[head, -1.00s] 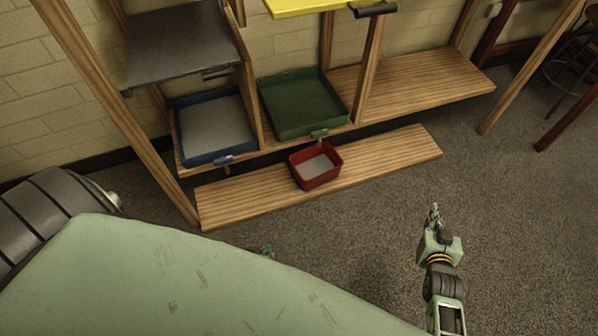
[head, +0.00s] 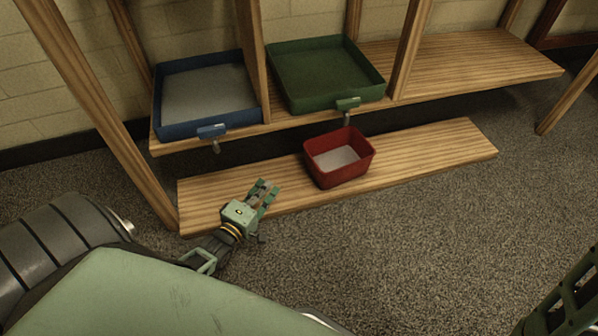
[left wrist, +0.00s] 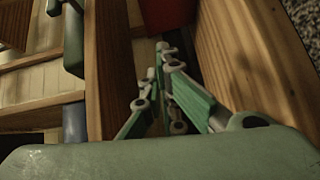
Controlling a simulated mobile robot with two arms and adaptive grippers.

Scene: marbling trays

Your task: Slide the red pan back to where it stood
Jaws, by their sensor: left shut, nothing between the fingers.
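My right gripper is out of view.
Behind the plank, the bottom shelf (head: 470,68) bears a blue tray (head: 190,129) and a green tray (head: 330,99), each with a front handle. Wooden posts (head: 409,45) rise beside them. The plank is bare right of the pan. Grey carpet lies in front.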

